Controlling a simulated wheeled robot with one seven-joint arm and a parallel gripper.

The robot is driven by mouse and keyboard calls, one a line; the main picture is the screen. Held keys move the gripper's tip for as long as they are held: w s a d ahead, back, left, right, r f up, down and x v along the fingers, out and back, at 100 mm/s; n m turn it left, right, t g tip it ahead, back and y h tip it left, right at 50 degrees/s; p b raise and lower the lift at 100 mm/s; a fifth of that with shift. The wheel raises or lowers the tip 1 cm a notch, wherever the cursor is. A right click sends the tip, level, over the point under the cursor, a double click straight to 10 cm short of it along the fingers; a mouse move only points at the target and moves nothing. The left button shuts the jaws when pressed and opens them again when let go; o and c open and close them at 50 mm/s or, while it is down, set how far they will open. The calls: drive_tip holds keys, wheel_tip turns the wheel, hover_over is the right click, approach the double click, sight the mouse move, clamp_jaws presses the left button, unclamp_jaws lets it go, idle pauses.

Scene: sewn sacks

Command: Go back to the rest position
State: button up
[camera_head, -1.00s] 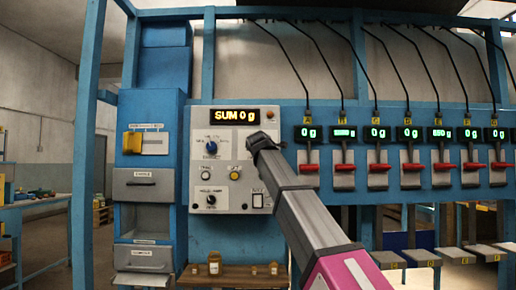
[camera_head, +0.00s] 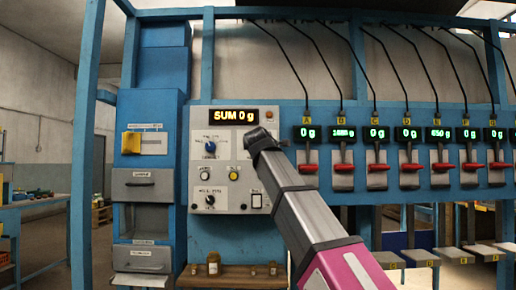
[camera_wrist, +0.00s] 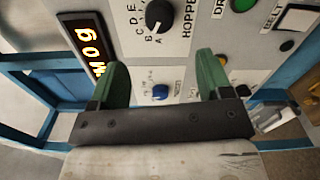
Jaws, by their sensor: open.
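My gripper (camera_wrist: 160,85) shows in the wrist view with two green fingers spread apart and nothing between them. It faces the grey control panel, apart from it as far as I can tell. In the head view my arm reaches up from the lower right, and its end is in front of the right side of the control panel (camera_head: 222,180). The fingers are hidden there. The panel carries an orange display (camera_head: 233,116) reading "SUM 0 g", a blue knob (camera_head: 210,147), a yellow button (camera_head: 234,176), a black knob (camera_head: 210,200) and a switch (camera_head: 257,201).
A row of displays with red levers (camera_head: 376,167) runs along the blue frame at right, with small trays (camera_head: 421,257) below. A blue cabinet with grey drawers (camera_head: 143,184) stands at left. Small jars (camera_head: 214,262) stand on a brown shelf (camera_head: 235,280) under the panel.

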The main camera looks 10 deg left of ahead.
drive_tip(key=w+d+f+m+g+h, duration=0.1)
drive_tip(key=w+d+f+m+g, duration=0.3)
drive_tip(key=f, duration=0.8)
drive_tip(key=w+d+f+m+h, duration=0.15)
drive_tip(key=d+f, duration=0.45)
drive_tip(key=f, duration=0.6)
drive_tip(key=w+d+f+m+g+h, duration=0.2)
drive_tip(key=w+d+f, duration=0.15)
drive_tip(key=f, duration=0.85)
drive_tip(key=s+d+f+m+g, duration=0.25)
drive_tip(key=d+f, duration=0.45)
drive_tip(key=f, duration=0.4)
drive_tip(key=s+d+f+m+g, duration=0.2)
drive_tip(key=d+f+m, duration=0.2)
drive_tip(key=d+f, duration=0.5)
drive_tip(key=s+d+f+m+g, duration=0.2)
drive_tip(key=s+d+f+m, duration=0.1)
drive_tip(key=s+f, duration=0.3)
drive_tip(key=s+d+f+m+g, duration=0.2)
drive_tip(key=s+d+f, duration=0.3)
drive_tip(key=f, duration=0.6)
drive_tip(key=s+d+f+m+g, duration=0.3)
drive_tip(key=s+d+f, duration=0.1)
drive_tip(key=s+f, duration=0.3)
wheel_tip(320, 180, down, 2)
drive_tip(key=shift+s+f+m, duration=0.1)
drive_tip(key=shift+s+m, duration=0.25)
drive_tip(key=shift+m, duration=0.05)
drive_tip(key=shift+d, duration=0.1)
clamp_jaws()
